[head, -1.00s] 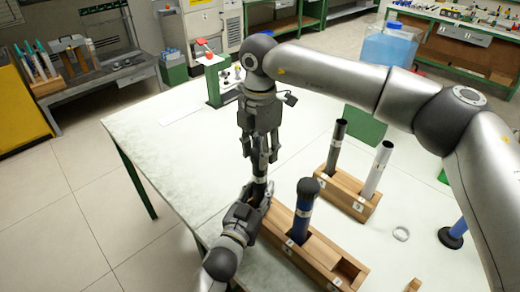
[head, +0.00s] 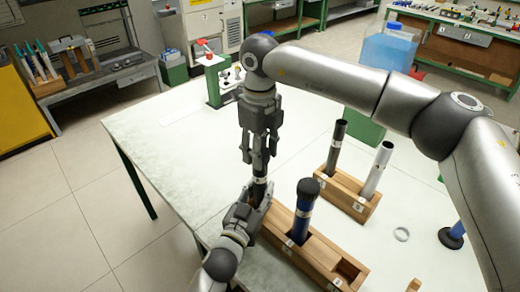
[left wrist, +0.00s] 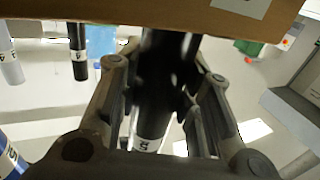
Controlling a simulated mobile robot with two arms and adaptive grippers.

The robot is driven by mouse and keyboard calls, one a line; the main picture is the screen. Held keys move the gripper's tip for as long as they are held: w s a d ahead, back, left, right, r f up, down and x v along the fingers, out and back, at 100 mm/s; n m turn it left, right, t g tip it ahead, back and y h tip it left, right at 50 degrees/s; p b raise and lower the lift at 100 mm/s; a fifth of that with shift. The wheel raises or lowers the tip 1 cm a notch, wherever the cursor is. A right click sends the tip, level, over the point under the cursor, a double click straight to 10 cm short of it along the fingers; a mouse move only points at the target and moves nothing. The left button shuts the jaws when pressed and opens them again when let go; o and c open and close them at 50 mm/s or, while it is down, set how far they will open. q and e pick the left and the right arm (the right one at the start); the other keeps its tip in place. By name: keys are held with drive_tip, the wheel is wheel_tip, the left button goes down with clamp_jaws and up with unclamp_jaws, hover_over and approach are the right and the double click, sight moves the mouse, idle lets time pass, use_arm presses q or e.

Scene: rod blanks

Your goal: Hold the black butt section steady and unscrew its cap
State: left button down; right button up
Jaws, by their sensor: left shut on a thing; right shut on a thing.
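The black butt section (head: 260,190) stands upright at the left end of the front wooden rack. It has a pale band near its top and shows as a dark tube with a numbered white band in the left wrist view (left wrist: 165,80). My left gripper (head: 256,198) is shut on it from the side, low down near the rack. My right gripper (head: 260,160) points down from above and is shut around the section's top end. The cap is hidden between its fingers, so I cannot tell how far it has turned.
The front rack (head: 328,262) also holds a blue section (head: 304,210) with a dark top. A second rack (head: 347,196) behind it holds a black tube (head: 337,145) and a white tube (head: 376,168). A pale ring (head: 401,234) lies right. The table's left side is mostly clear.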

drive_tip(key=n, duration=0.6)
drive_tip(key=shift+n, duration=0.4)
drive_tip(key=n, duration=1.9)
drive_tip(key=shift+r, duration=0.1)
drive_tip(key=shift+r, duration=0.15)
drive_tip(key=shift+r, duration=0.95)
